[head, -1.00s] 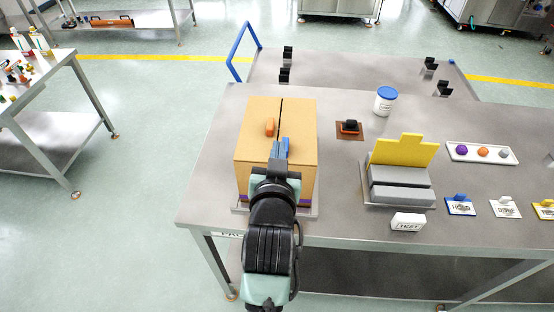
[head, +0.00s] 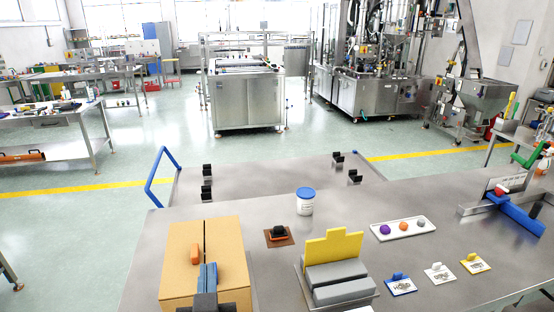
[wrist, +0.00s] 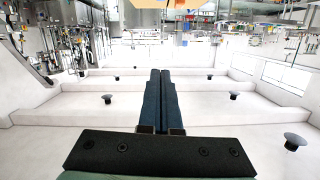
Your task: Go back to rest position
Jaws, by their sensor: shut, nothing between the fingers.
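My gripper (head: 208,272) shows at the bottom left of the head view, its blue fingers together. It appears in front of or above the cardboard box (head: 180,262), which stands on the steel table (head: 150,245); the gap between them is hard to judge. An orange piece (head: 195,252) shows at the box's top, left of the fingers. In the wrist view the dark blue fingers (wrist: 161,78) are pressed together with nothing between them, pointing away over pale stepped surfaces with dark knobs. The rest of my arm is mostly out of the head view.
Right of the box are an orange-and-black part (head: 279,233), a white tub with blue lid (head: 305,203), a yellow-and-grey fixture (head: 334,248), a white tray of balls (head: 404,229) and tagged cards (head: 401,285). A blue-railed cart (head: 270,184) stands behind the table.

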